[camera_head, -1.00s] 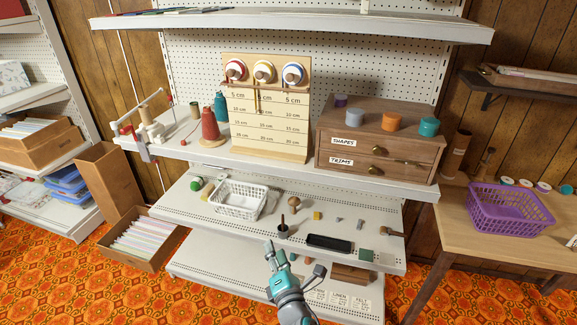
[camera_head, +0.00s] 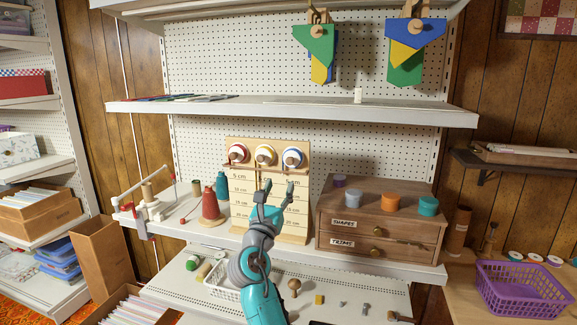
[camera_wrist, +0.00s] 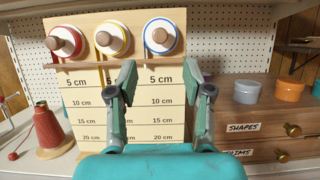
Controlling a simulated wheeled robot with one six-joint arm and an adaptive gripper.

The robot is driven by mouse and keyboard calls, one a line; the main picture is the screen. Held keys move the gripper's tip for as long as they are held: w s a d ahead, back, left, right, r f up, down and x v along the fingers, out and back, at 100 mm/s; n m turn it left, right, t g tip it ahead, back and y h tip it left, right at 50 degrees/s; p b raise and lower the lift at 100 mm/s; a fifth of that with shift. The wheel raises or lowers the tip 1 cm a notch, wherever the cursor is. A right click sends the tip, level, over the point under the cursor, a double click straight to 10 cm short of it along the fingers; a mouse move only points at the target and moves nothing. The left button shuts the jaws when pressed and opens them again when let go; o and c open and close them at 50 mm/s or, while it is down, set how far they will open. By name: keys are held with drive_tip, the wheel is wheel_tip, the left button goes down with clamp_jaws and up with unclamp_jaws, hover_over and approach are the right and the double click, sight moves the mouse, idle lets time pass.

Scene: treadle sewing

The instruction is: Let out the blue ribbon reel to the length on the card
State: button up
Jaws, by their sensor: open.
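The blue-rimmed reel (camera_head: 292,157) is the rightmost of three on an upright wooden board (camera_head: 240,213) marked with lengths from 5 cm downward. In the wrist view the blue reel (camera_wrist: 161,37) has a wooden knob, and a short blue strip shows at its left edge. My gripper (camera_head: 278,186) is open in front of the board, below the reels. In the wrist view my gripper (camera_wrist: 161,75) has its fingers spread either side of the blue reel's column, with nothing between them. I cannot make out a card giving a length.
The red reel (camera_wrist: 65,40) and yellow reel (camera_wrist: 112,39) are to the left. A red thread cone (camera_head: 210,205) stands left of the board. A wooden drawer chest (camera_head: 335,236) stands close on the right. A shelf (camera_head: 300,112) runs above the board.

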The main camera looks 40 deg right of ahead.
sight(289, 163)
drive_tip(key=x, duration=1)
drive_tip(key=shift+w+d+r, duration=0.1)
drive_tip(key=shift+w+d, duration=0.05)
drive_tip(key=shift+d, duration=0.05)
clamp_jaws()
